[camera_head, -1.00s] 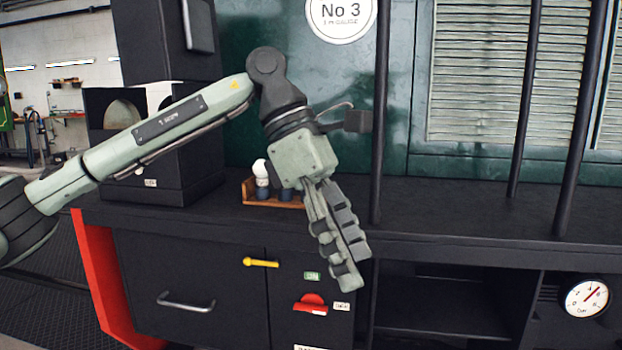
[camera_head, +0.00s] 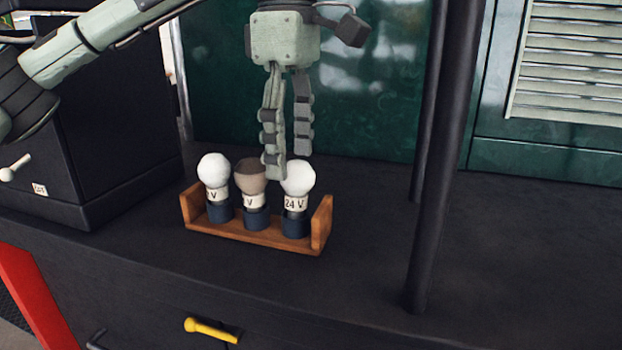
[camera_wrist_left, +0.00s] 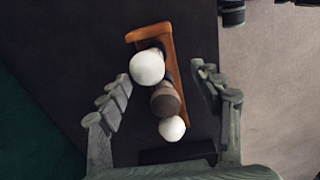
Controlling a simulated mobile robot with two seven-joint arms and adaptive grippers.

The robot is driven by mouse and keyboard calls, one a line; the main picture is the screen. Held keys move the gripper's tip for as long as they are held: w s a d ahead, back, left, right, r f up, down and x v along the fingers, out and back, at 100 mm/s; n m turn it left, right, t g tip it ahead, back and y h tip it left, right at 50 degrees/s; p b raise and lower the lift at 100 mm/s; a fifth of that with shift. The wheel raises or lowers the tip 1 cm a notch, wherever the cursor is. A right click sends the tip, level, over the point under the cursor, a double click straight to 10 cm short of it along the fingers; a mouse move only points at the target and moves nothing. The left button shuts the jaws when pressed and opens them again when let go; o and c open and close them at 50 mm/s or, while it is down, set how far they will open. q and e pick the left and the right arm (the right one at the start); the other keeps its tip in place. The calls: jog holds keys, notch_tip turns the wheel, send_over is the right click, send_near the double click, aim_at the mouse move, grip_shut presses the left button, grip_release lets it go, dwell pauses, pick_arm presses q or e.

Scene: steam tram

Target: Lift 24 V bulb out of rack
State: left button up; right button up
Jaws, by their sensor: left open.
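The 24 V bulb (camera_head: 297,180) has a round white top and a label reading 24 V. It stands upright in the right-hand place of the small wooden rack (camera_head: 319,225), in a dark blue socket. My left gripper (camera_head: 287,162) is open, pointing down above and just behind the rack, close to this bulb. One fingertip overlaps the bulb's left edge in the head view; contact cannot be told. In the left wrist view the fingers (camera_wrist_left: 167,95) spread either side of the rack, and the large white bulb (camera_wrist_left: 147,68) near its upper end appears to be the 24 V one.
A brownish bulb (camera_head: 251,174) stands in the middle of the rack and another white bulb (camera_head: 214,170) at the left. A dark box (camera_head: 110,120) stands to the left. A dark post (camera_head: 447,150) rises at the right. The bench between rack and post is clear.

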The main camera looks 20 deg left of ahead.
aim_at(294, 196)
pick_arm(q)
jog(key=shift+w, duration=0.4)
jog(key=shift+w+f, duration=0.1)
jog(key=shift+f, duration=0.25)
jog(key=f, duration=0.2)
jog(key=shift+s+f+b, duration=0.25)
jog(key=shift+f+b, duration=0.1)
jog(key=shift+b, duration=0.05)
notch_tip(294, 196, down, 4)
jog(key=shift+w+r, duration=0.1)
jog(key=shift+r, duration=0.1)
jog(key=shift+f, duration=0.3)
jog(key=c, duration=1.3)
pick_arm(e)
jog(key=shift+w+r, duration=0.25)
jog(key=shift+r, duration=0.85)
pick_arm(q)
jog(key=shift+o, duration=0.2)
jog(key=shift+r, duration=0.1)
